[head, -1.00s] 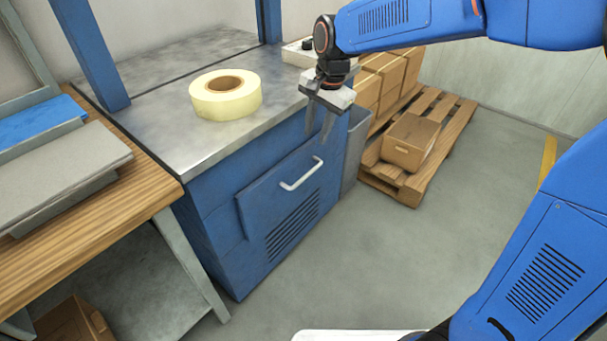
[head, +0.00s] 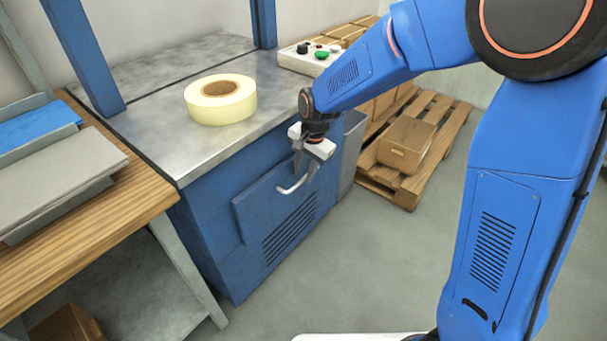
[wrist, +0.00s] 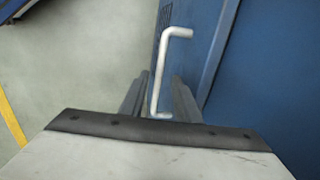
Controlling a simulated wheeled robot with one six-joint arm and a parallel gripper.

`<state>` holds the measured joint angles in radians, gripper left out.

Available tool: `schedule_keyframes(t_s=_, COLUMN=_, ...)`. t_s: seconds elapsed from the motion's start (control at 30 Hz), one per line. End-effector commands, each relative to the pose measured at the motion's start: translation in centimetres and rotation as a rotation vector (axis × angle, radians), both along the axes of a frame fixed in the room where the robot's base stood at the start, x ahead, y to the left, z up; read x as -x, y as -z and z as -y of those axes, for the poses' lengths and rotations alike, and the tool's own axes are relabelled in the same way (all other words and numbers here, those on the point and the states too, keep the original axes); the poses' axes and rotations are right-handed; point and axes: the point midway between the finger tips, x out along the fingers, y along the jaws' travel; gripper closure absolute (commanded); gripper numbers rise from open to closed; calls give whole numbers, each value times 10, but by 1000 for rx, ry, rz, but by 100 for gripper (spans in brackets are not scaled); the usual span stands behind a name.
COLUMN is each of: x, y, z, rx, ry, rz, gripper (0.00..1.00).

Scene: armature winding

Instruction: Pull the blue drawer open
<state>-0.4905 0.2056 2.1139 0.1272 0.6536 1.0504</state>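My gripper (head: 304,174) points down at the right end of the handle. In the wrist view my gripper (wrist: 158,88) is open, with a gap between its fingers. The near part of the handle appears between the fingers there; I cannot tell whether they touch it. The handle's right end is partly hidden by my gripper in the head view.
A cream tape roll (head: 221,100) and a control box with a green button (head: 310,58) are on the worktop (head: 160,135). A wooden bench (head: 120,205) stands at left. A pallet (head: 440,125) with cartons is at right. The floor before the drawer is clear.

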Motion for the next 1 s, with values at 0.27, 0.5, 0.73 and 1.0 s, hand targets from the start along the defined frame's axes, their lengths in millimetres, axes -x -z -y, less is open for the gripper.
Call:
schedule_keyframes(t_s=0.27, x=-1, y=15, z=-2, rx=0, ry=0, rz=0, gripper=71)
schedule_keyframes(t_s=0.5, x=-1, y=15, z=-2, rx=0, ry=0, rz=0, gripper=73)
schedule_keyframes(t_s=0.73, x=-1, y=15, z=-2, rx=0, ry=0, rz=0, gripper=100)
schedule_keyframes(t_s=1.0, x=2, y=14, z=3, rx=0, ry=1, rz=0, gripper=100)
